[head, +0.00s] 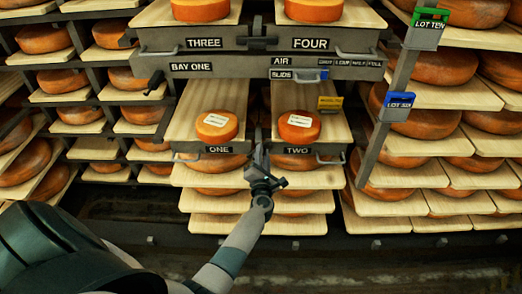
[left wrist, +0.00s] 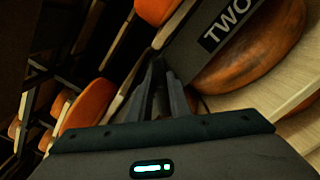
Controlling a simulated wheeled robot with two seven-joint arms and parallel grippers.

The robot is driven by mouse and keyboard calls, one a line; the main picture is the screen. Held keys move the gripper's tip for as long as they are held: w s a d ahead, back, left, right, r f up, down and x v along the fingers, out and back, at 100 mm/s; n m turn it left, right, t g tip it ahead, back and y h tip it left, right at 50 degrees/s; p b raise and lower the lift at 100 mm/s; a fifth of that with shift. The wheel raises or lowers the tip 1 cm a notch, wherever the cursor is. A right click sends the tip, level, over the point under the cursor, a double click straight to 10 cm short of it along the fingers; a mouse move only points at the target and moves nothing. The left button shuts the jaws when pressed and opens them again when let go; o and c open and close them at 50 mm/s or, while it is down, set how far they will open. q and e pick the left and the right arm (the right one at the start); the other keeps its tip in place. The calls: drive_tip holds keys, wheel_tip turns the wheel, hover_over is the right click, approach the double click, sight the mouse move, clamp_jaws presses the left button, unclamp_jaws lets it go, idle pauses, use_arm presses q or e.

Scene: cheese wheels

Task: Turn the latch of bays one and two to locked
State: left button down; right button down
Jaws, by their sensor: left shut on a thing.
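The board labelled ONE (head: 218,150) and the board labelled TWO (head: 298,150) stand side by side, each with a cheese wheel on it. A dark upright latch (head: 258,137) shows in the gap between them. My left gripper (head: 261,160) reaches up to this gap from below and is shut on the latch. In the left wrist view its fingers (left wrist: 160,85) are close together beside the TWO label (left wrist: 226,22); what lies between them is dark and mostly hidden. My right gripper is not in view.
A beam labelled BAY ONE (head: 192,67) runs above, with a black lever (head: 155,82) at its left. Boards THREE and FOUR (head: 310,43) sit higher, with another dark upright latch (head: 257,30) between them. A slanted post (head: 390,110) and loaded shelves (head: 450,145) stand right.

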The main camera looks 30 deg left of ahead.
use_arm(q)
drive_tip(key=m, duration=0.2)
drive_tip(key=m+p, duration=0.1)
drive_tip(key=f+m, duration=0.1)
drive_tip(key=m, duration=0.1)
drive_tip(key=shift+w+d+m+p, duration=0.15)
drive_tip(key=shift+d+m+p, duration=0.15)
drive_tip(key=shift+f+m+p, duration=0.2)
drive_tip(key=shift+m, duration=0.7)
drive_tip(key=shift+f+m+p, duration=0.2)
drive_tip(key=shift+m, duration=0.7)
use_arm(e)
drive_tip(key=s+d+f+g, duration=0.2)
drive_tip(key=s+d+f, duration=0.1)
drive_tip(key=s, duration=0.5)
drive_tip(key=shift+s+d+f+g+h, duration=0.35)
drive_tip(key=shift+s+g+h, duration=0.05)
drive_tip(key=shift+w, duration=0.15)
use_arm(q)
drive_tip(key=c, duration=1.7)
unclamp_jaws()
